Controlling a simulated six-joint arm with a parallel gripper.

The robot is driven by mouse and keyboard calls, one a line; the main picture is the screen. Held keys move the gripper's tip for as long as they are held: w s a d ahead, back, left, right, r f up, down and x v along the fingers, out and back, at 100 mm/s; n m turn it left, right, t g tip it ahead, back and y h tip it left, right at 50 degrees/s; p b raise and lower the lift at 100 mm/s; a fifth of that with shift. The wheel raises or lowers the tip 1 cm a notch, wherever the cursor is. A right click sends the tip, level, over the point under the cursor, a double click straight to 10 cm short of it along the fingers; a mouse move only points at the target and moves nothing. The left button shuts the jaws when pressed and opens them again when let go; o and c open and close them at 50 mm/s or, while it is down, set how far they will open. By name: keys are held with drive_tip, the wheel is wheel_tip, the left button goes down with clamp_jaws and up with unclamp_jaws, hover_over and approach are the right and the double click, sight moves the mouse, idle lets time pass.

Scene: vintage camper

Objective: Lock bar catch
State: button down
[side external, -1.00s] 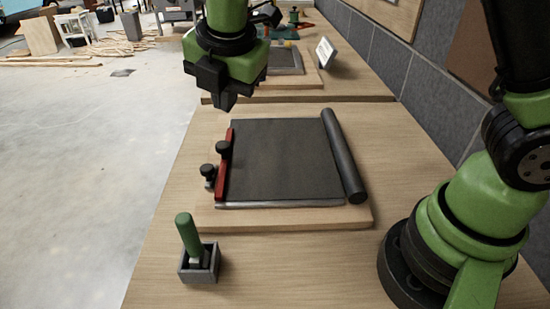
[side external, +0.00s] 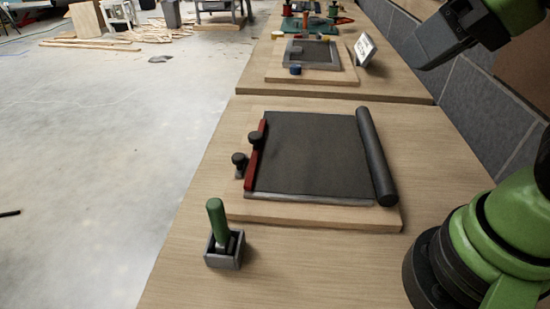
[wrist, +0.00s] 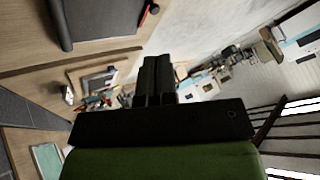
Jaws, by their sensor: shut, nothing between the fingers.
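A red bar (side external: 250,178) with a black knob (side external: 255,137) lies along the left edge of a dark sheet (side external: 310,150) on a wooden board. A second black knob on a small post, apparently the catch (side external: 239,160), stands just left of the bar. In the wrist view, part of the bar (wrist: 147,17) shows at the top beside the dark sheet (wrist: 98,22). My gripper (side external: 433,48) is up at the top right in the side view, well away from the bar. Its fingers (wrist: 158,80) are together and empty in the wrist view.
A dark roller (side external: 376,155) lies along the sheet's right edge. A green-handled tool (side external: 216,216) stands in a small grey holder (side external: 224,258) at the front left. Another bench with a board and a small sign (side external: 365,50) is behind. A grey panelled wall runs along the right.

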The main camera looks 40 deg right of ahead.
drive_tip(key=w+a+f+n, duration=0.2)
drive_tip(key=w+a+n, duration=0.1)
drive_tip(key=w+a, duration=0.15)
drive_tip(key=n+h, duration=0.2)
drive_tip(key=n, duration=0.8)
approach(243, 164)
drive_tip(key=a+f, duration=0.2)
drive_tip(key=f, duration=0.1)
drive_tip(key=a+f, duration=0.1)
drive_tip(key=f, duration=0.1)
drive_tip(key=shift+a+f, duration=0.15)
drive_tip(key=shift+a, duration=0.25)
drive_tip(key=w, duration=0.1)
drive_tip(key=w+d, duration=0.1)
drive_tip(key=w, duration=0.1)
drive_tip(key=shift+d+f, duration=0.2)
drive_tip(key=shift+f, duration=0.1)
drive_tip(key=shift+w+d, duration=0.3)
drive_tip(key=shift+w, duration=0.1)
